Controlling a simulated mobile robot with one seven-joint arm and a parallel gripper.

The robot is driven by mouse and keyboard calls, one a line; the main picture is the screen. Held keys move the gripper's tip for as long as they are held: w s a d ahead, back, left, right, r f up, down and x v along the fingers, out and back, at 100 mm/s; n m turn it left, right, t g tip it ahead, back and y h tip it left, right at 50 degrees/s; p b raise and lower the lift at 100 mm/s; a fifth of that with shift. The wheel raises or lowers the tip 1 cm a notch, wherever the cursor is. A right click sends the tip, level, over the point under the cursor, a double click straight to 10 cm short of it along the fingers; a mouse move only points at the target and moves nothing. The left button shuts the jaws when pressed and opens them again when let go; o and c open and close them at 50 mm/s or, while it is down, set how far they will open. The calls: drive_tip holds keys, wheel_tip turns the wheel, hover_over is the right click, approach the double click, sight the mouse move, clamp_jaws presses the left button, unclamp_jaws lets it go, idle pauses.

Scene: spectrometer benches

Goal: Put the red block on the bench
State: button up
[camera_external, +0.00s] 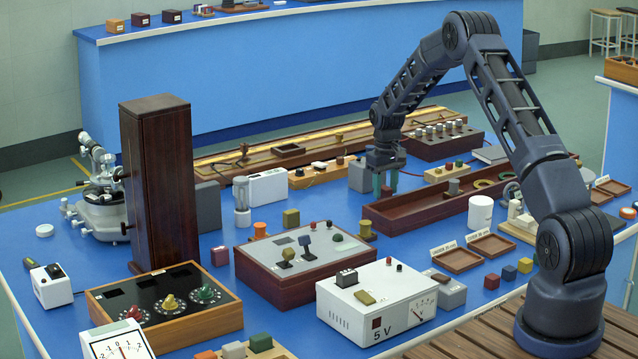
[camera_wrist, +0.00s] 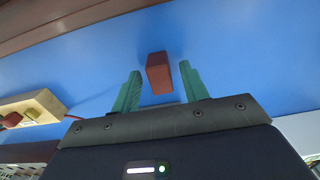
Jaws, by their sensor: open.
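A dark red block (camera_wrist: 158,74) shows in the wrist view between the two green fingers of my gripper (camera_wrist: 161,78), with a gap on each side. Blue bench surface lies around it, and I cannot tell whether the block rests fully on the bench. In the external view my gripper (camera_external: 386,184) points down over the blue bench (camera_external: 340,203), just left of a long dark red tray. The block is small and hard to make out there.
The long dark red tray (camera_external: 420,219) lies right of my gripper, and a grey block (camera_external: 360,176) stands to its left. A light wooden strip with knobs (camera_wrist: 30,112) shows at left in the wrist view. A tall dark wooden column (camera_external: 160,185) stands at left.

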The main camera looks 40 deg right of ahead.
sight(385, 188)
wheel_tip(385, 188, up, 12)
drive_tip(key=f, duration=0.1)
drive_tip(key=s+a+r+t, duration=0.1)
drive_tip(key=s+a+r, duration=0.4)
drive_tip(key=s+r, duration=0.35)
drive_tip(key=s+a+r, duration=0.4)
drive_tip(key=s+r, duration=0.4)
drive_tip(key=r, duration=0.2)
drive_tip(key=s+a+r+t, duration=0.1)
drive_tip(key=s+a+r, duration=0.4)
drive_tip(key=s+r, duration=0.35)
drive_tip(key=s+a+r+t, duration=0.1)
drive_tip(key=s+a+r, duration=0.1)
drive_tip(key=s, duration=0.6)
drive_tip(key=s+a+r, duration=0.2)
drive_tip(key=s+a, duration=0.1)
drive_tip(key=s, duration=0.6)
drive_tip(key=s+a+f, duration=0.1)
drive_tip(key=s+f, duration=0.1)
drive_tip(key=s, duration=0.6)
drive_tip(key=s+a+f+t, duration=0.1)
drive_tip(key=s+f, duration=0.1)
drive_tip(key=s, duration=0.6)
drive_tip(key=shift+a+f+t, duration=0.25)
drive_tip(key=shift+a+t, duration=0.05)
